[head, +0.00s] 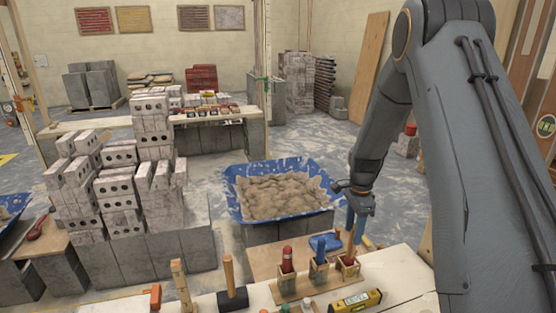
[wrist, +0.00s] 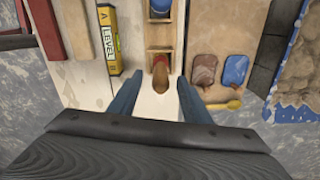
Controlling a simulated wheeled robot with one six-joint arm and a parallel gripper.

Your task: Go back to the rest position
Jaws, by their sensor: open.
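My gripper (head: 358,222) hangs at the right side of the workbench in the head view, pointing down behind the tool rack (head: 300,291). Its two blue fingers are apart in the wrist view (wrist: 160,82), with nothing held between them. A wooden handle with a red band (wrist: 160,74) shows in the gap between the fingertips, in a rack slot; I cannot tell the height between them.
A yellow level (head: 356,301) and a mallet (head: 231,288) are on the bench. A blue mortar tub (head: 236,203) stands behind it. Brick stacks (head: 122,190) are at left. In the wrist view, brown (wrist: 204,69) and blue (wrist: 236,70) pads lie right of the rack.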

